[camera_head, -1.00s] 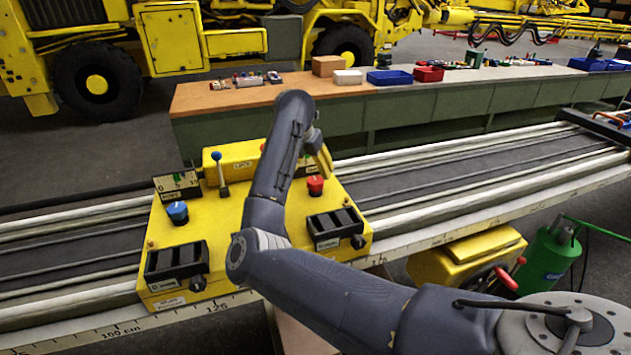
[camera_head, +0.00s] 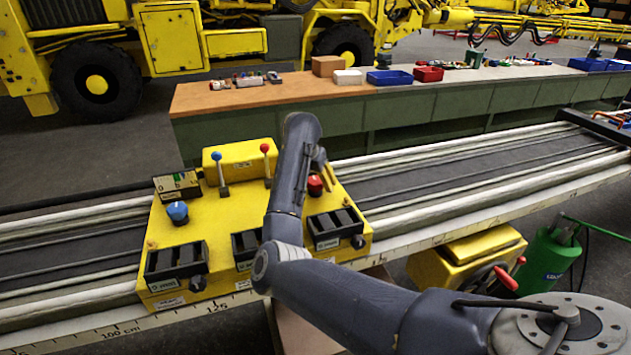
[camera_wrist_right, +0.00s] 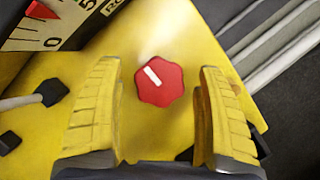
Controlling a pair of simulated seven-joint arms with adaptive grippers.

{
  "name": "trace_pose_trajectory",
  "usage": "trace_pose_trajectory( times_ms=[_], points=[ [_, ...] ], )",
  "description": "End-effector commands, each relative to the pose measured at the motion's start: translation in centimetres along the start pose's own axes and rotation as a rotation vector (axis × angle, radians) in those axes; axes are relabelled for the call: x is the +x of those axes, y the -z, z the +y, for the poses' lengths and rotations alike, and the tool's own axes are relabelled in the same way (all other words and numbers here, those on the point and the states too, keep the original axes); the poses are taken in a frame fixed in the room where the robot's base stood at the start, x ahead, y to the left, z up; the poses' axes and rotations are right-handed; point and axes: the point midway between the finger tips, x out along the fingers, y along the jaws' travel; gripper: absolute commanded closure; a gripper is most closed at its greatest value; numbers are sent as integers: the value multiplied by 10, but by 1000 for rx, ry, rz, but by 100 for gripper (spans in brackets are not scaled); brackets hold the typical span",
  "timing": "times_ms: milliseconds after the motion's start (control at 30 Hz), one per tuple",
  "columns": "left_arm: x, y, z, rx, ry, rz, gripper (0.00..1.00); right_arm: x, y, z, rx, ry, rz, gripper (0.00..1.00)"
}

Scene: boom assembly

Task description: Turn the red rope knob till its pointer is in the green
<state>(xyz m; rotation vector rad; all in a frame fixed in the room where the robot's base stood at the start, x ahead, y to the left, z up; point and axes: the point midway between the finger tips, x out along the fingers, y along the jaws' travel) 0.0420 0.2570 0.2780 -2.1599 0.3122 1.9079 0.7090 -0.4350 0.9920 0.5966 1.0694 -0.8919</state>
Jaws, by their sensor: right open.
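The red rope knob (camera_head: 315,186) sits on the right half of the yellow control box (camera_head: 225,215). The knob also shows in the right wrist view (camera_wrist_right: 168,90), with a white pointer mark slanting to the upper left. My right gripper (camera_head: 322,168) is over the knob. In the wrist view my right gripper (camera_wrist_right: 158,72) is open, one yellow finger on each side of the knob, with gaps between. A white gauge (camera_wrist_right: 50,32) with a red part and a "0" shows at the upper left; no green shows there. My left gripper is not in view.
A blue knob (camera_head: 177,212) and a gauge (camera_head: 177,185) with a green part are at the box's left. A blue-tipped lever (camera_head: 220,172) and a red-tipped lever (camera_head: 266,163) stand at the back. Black switch blocks (camera_head: 176,268) line the front.

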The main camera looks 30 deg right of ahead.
Motion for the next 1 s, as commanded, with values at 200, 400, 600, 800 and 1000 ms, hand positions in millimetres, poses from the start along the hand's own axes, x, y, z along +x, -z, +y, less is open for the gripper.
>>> trace_pose_trajectory(
  times_ms=[200, 400, 600, 800, 1000],
  points=[
    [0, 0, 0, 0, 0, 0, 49, 0, 0, 0, 0, 0, 0, 49],
    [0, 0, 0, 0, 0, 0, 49, 0, 0, 0, 0, 0, 0, 73],
    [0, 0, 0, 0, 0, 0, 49, 0, 0, 0, 0, 0, 0, 83],
    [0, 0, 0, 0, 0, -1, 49, 0, 0, 0, 13, 5, 0, 83],
    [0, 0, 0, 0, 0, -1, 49, 0, 0, 1, 87, 38, 1, 83]
  ],
)
